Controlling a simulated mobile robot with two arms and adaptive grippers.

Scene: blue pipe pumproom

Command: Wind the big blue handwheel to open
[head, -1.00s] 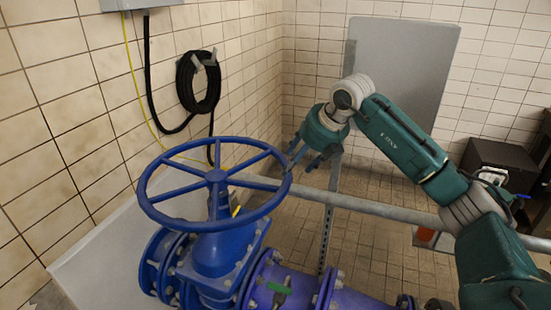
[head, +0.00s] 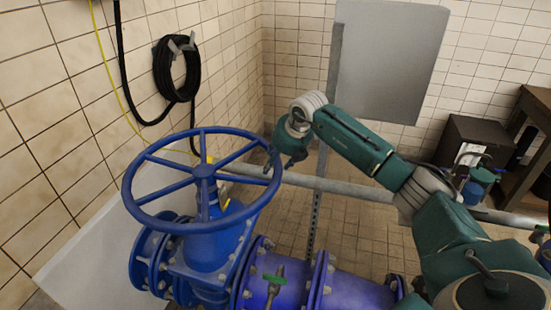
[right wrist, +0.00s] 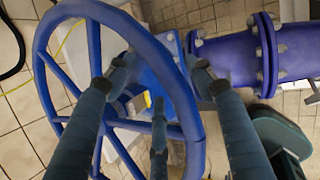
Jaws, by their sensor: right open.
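The big blue handwheel (head: 204,171) sits on top of a blue valve (head: 208,245), left of centre in the head view. Its rim and spokes are in plain sight. My right gripper (head: 278,164) is at the right-hand part of the rim, with its fingers pointing down and left. In the right wrist view the handwheel (right wrist: 167,70) fills the left and middle. There the fingers of my right gripper (right wrist: 160,78) are spread apart, with the rim passing between them. I cannot tell whether any finger touches it. My left gripper is not in view.
A purple-blue flanged pipe (head: 335,289) runs right from the valve. A grey rail (head: 345,189) crosses behind the wheel, with a grey panel (head: 388,60) beyond. A black hose coil (head: 177,70) hangs on the left wall. Tiled floor is open behind the rail.

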